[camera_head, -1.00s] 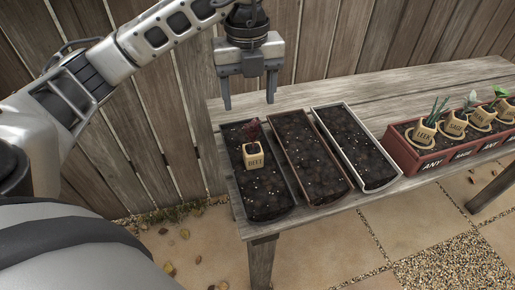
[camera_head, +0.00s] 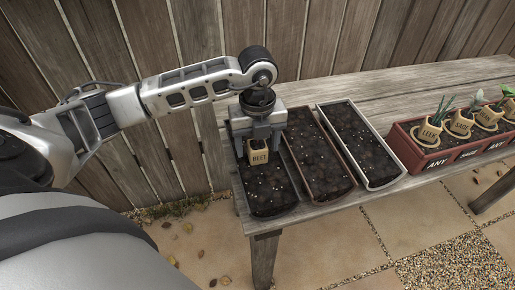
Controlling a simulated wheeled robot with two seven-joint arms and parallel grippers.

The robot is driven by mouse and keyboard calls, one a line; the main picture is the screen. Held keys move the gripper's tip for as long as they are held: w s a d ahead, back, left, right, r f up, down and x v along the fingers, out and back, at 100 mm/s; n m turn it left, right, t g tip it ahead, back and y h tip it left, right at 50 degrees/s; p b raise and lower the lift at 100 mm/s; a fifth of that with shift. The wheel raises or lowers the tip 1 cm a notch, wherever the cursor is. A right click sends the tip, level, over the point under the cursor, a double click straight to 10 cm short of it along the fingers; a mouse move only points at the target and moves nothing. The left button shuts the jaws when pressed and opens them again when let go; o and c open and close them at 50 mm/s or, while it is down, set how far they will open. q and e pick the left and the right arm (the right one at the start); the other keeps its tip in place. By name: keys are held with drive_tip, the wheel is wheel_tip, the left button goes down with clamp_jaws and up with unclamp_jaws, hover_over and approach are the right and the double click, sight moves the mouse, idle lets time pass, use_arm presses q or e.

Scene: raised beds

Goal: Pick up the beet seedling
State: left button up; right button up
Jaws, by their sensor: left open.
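My left gripper (camera_head: 258,150) is lowered over the pot from above. Its fingers are open, one at either side of the pot. I cannot tell whether they touch it. My right gripper is not in view.
A brown-rimmed tray (camera_head: 338,199) and a grey-rimmed tray (camera_head: 388,184) of soil lie to the right, without pots. Beyond them a red planter (camera_head: 408,150) holds several labelled pots. The wooden table (camera_head: 310,96) has bare boards behind the trays. A plank fence (camera_head: 330,40) stands behind.

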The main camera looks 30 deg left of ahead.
use_arm(q)
drive_tip(key=shift+f, duration=0.4)
drive_tip(key=c, duration=1.1)
drive_tip(key=shift+r, duration=0.15)
